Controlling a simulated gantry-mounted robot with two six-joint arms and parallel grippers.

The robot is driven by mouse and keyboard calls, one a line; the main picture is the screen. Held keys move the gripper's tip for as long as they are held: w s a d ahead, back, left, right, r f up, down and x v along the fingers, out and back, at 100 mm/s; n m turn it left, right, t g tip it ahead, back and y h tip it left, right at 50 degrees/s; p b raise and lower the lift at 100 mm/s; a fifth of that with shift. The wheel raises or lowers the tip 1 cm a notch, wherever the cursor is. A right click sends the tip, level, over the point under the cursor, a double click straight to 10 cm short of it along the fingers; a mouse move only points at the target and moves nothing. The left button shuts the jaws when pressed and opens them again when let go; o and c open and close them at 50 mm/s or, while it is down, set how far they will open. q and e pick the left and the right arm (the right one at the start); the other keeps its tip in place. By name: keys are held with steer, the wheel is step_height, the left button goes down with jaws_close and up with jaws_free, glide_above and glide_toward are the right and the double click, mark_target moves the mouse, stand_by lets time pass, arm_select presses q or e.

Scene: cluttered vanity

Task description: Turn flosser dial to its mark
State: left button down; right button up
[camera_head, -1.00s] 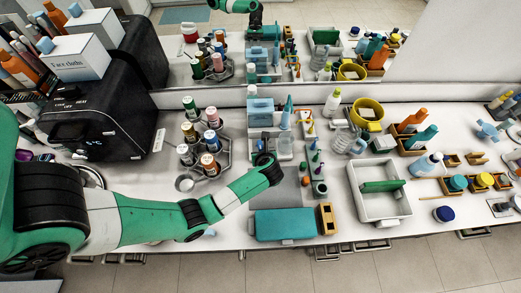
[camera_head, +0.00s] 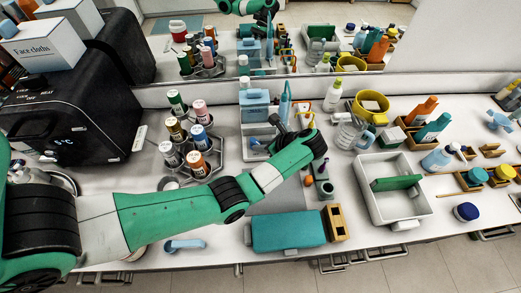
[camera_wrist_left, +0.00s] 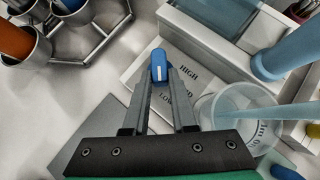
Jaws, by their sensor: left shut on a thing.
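The flosser (camera_head: 256,131) stands at the back middle of the vanity, pale with a blue-grey top. Its blue dial (camera_wrist_left: 159,62) carries a white line and sits on a pale panel printed HIGH and LOW (camera_wrist_left: 188,71). In the left wrist view the white line runs nearly upright in the picture, with the words to its right. My left gripper (camera_wrist_left: 160,78) is shut on the dial, a finger on each side. In the head view my left gripper (camera_head: 272,147) reaches the flosser's front, and the dial is hardly visible there. My right gripper is not in view.
A rack of several bottles (camera_head: 202,160) stands left of the flosser. A clear cup (camera_wrist_left: 238,112) is close on the gripper's right. A grey tray (camera_head: 392,207) stands to the right.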

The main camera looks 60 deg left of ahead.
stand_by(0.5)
arm_select(q)
steer(key=c, duration=0.7)
jaws_free()
steer(key=shift+w+d+r, duration=0.15)
steer(key=shift+r, duration=0.15)
steer(key=p+v, duration=0.6)
steer(key=v, duration=0.5)
steer(key=shift+w+f, duration=0.1)
